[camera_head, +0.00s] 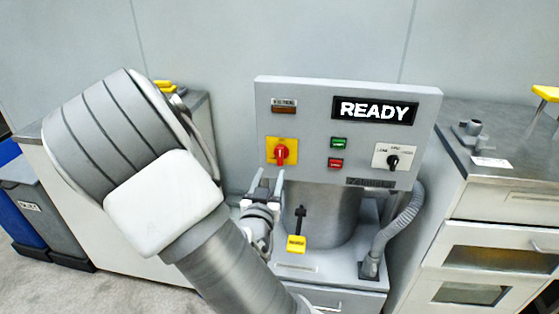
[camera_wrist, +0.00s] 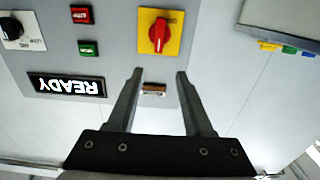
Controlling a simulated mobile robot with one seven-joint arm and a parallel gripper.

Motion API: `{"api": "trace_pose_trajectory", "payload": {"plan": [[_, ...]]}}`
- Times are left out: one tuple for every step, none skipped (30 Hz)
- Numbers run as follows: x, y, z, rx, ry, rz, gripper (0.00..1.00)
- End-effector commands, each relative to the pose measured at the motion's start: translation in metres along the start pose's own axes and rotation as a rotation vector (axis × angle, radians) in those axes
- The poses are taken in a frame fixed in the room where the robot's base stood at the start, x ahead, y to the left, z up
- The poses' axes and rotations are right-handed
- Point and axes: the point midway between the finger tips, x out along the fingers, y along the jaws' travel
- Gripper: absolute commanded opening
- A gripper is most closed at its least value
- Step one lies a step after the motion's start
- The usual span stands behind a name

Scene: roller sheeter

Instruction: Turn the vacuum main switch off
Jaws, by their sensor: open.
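The main switch (camera_head: 281,153) is a red rotary knob on a yellow square plate, at the left of the grey control panel. Its handle looks about upright. It also shows in the wrist view (camera_wrist: 158,35), above the gap between the fingertips in the picture and unobstructed. My gripper (camera_head: 268,176) is open and empty, just below and slightly left of the switch in the head view. In the wrist view both fingers (camera_wrist: 160,72) point toward the panel, apart from the knob. The exact distance to the panel is hard to tell.
The panel (camera_head: 350,135) carries a READY display (camera_head: 374,110), a green button (camera_head: 339,143), a red button (camera_head: 336,162) and a black selector (camera_head: 392,161). Below are a yellow-tagged lever (camera_head: 296,243) and a grey hose (camera_head: 402,225). Cabinets stand on both sides.

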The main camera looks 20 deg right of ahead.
Motion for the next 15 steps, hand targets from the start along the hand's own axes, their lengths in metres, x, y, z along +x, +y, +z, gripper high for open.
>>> {"api": "trace_pose_trajectory", "payload": {"plan": [[0.002, 0.001, 0.005, 0.005, 0.002, 0.001, 0.51], [0.003, 0.001, 0.005, 0.005, 0.002, 0.001, 0.51], [0.004, 0.001, 0.005, 0.004, 0.001, 0.000, 0.51], [0.005, 0.002, 0.005, 0.004, 0.001, 0.000, 0.51], [0.006, 0.002, 0.005, 0.005, 0.001, 0.000, 0.51], [0.008, 0.003, 0.005, 0.004, 0.000, 0.001, 0.51], [0.009, 0.004, 0.006, 0.004, -0.001, 0.001, 0.51], [0.017, 0.004, 0.002, 0.001, 0.001, 0.002, 0.51], [0.027, 0.004, 0.002, 0.000, 0.001, 0.003, 0.51], [0.034, 0.005, 0.002, -0.002, 0.001, 0.004, 0.51], [0.041, 0.005, 0.001, -0.003, 0.001, 0.003, 0.51], [0.050, 0.004, 0.002, -0.002, 0.000, 0.003, 0.51], [0.056, 0.004, 0.002, -0.002, 0.001, 0.003, 0.51], [0.063, 0.004, 0.002, -0.002, 0.001, 0.003, 0.51], [0.071, 0.005, 0.002, -0.003, 0.001, 0.003, 0.51]]}}
